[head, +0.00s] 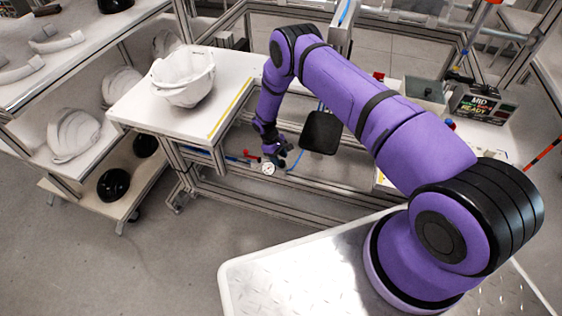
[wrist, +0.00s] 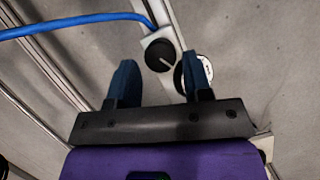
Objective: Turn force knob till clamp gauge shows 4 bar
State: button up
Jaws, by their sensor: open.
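The force knob (wrist: 160,55) is round and black with a pale pointer line, on a light bracket on the frame rail in the wrist view. The clamp gauge (wrist: 207,68) sits just right of it, edge-on and partly hidden by my right finger. In the head view, the white gauge face (head: 268,169) shows below my gripper (head: 274,152), but its reading is too small to tell. My gripper's two blue fingers (wrist: 158,78) are apart and empty. The knob appears just beyond the fingertips, between their lines; I cannot tell the remaining distance. The knob is hidden in the head view.
A blue hose (wrist: 75,25) runs to the knob's bracket. A white table (head: 150,118) with a white helmet shell (head: 183,77) stands above left of the gripper. Aluminium frame rails surround the knob. A display box (head: 483,104) stands at right. The floor at front left is clear.

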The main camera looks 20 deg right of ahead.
jog(key=shift+x, duration=1.15)
jog(key=c, duration=0.6)
jog(key=shift+n, duration=0.3)
jog(key=n+t, duration=0.1)
jog(key=n, duration=0.1)
jog(key=n+h, duration=0.1)
jog(key=n, duration=0.2)
jog(key=shift+s+t, duration=0.1)
jog(key=shift+t, duration=0.3)
jog(key=n+t, duration=0.1)
jog(key=n, duration=0.2)
jog(key=n+t, duration=0.1)
jog(key=n, duration=0.2)
jog(key=shift+h, duration=0.4)
